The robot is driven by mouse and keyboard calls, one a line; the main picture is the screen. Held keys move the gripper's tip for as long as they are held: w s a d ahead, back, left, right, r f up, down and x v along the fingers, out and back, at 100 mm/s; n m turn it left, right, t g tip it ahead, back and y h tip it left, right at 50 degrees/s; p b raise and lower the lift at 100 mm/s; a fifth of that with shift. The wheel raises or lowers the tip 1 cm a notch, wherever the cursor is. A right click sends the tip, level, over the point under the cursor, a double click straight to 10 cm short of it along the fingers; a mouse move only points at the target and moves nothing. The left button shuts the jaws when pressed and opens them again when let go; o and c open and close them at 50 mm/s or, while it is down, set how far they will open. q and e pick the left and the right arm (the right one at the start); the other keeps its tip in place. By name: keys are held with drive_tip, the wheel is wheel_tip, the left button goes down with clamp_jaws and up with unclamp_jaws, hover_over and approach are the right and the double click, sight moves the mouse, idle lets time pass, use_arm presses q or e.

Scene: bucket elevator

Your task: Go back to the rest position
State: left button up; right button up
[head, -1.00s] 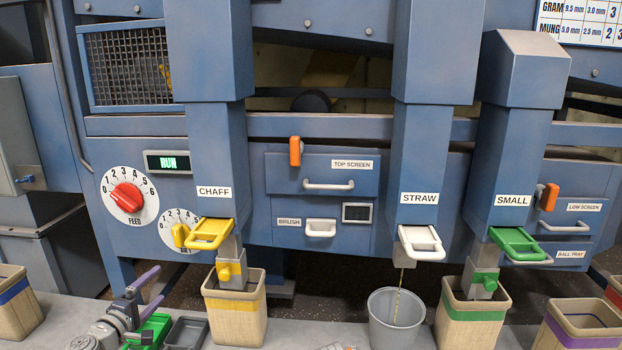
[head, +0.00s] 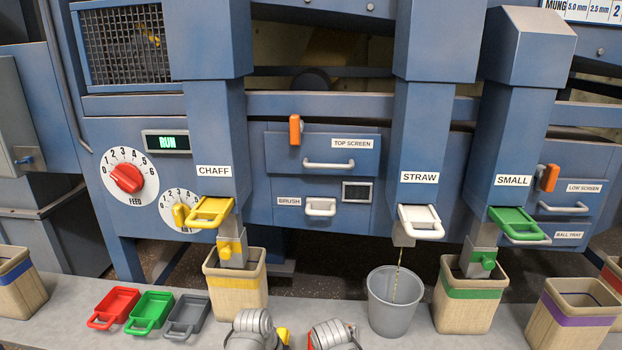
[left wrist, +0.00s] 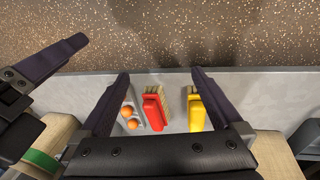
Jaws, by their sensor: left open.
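My left gripper (left wrist: 160,76) shows in the left wrist view with its two dark fingers spread wide and nothing between the tips. A red brush (left wrist: 153,110) and a yellow brush (left wrist: 196,112) lie beyond it on the grey bench, apart from the fingers. A dark finger of my right gripper (left wrist: 50,62) shows at the left of that view; its other finger cannot be made out.
Red (head: 113,307), green (head: 150,312) and grey (head: 187,316) trays sit on the bench (head: 70,325). Sacks (head: 238,295) (head: 470,310) and a grey bucket (head: 393,318) stand along the machine. A thin stream falls from the STRAW spout into the bucket. Orange balls (left wrist: 131,124) lie beside the red brush.

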use_arm(q)
drive_tip(key=s+m+g+y, duration=0.1)
drive_tip(key=s+m+y, duration=0.15)
drive_tip(key=s, duration=0.25)
wheel_tip(320, 180, up, 33)
drive_tip(key=y+p, duration=0.1)
drive_tip(key=p, duration=3.2)
drive_tip(key=shift+s, duration=0.1)
